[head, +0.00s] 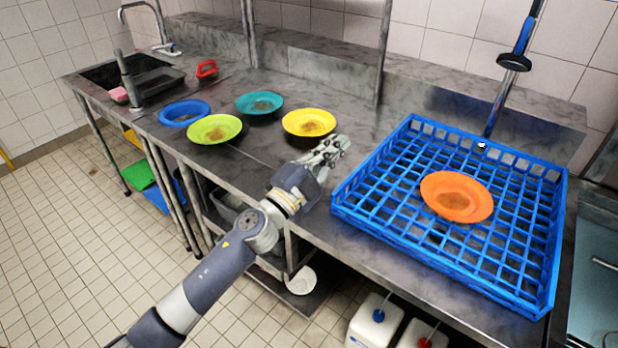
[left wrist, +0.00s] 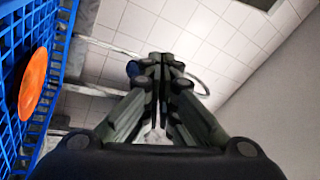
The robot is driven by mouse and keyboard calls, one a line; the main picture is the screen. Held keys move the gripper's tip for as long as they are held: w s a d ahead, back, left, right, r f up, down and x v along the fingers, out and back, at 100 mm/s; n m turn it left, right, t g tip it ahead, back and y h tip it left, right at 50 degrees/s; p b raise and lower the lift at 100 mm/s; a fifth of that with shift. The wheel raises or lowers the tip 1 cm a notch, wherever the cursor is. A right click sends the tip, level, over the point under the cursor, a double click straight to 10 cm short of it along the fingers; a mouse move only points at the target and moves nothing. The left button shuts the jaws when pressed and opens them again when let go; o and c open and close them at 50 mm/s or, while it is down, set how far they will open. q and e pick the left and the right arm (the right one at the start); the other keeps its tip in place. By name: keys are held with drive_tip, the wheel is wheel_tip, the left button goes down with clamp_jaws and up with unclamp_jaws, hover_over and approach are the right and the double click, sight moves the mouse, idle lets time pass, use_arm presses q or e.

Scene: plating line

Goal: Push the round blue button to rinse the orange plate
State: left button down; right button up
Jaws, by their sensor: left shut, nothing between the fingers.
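The orange plate (head: 457,197) lies in the blue rack (head: 440,268) at the right, with a brown smear in its middle. In the left wrist view the orange plate (left wrist: 33,85) shows at the left edge, in the blue rack (left wrist: 57,77). My left gripper (head: 338,143) is shut and empty, above the counter just left of the rack. In the left wrist view my left gripper (left wrist: 167,58) points toward the tiled wall. A blue rinse pipe (head: 523,30) with a dark round head (head: 514,62) rises behind the rack. I cannot make out a round blue button for certain.
Yellow (head: 309,122), teal (head: 259,104), green (head: 215,128) and blue (head: 185,112) plates stand on the counter (head: 290,92) left of my gripper. A sink (head: 150,80) is at the far left. White canisters (head: 372,325) stand under the counter.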

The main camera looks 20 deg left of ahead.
use_arm(q)
drive_tip(key=d+r+m+g+h, duration=0.3)
drive_tip(key=d+m+g+h, duration=0.3)
drive_tip(key=m, duration=0.5)
drive_tip(key=w+a+f+m+g+y, duration=0.2)
drive_tip(key=a+g+y, duration=0.1)
drive_tip(key=a, duration=0.4)
drive_tip(key=w+a+f+m+g+y, duration=0.2)
drive_tip(key=w+a+m+g+y, duration=0.1)
drive_tip(key=a+y, duration=0.3)
drive_tip(key=shift+w+a, duration=0.2)
drive_tip(key=shift+a, duration=0.3)
drive_tip(key=shift+f, duration=0.1)
wheel_tip(320, 180, down, 8)
drive_tip(key=b, duration=0.6)
drive_tip(key=shift+f, duration=0.4)
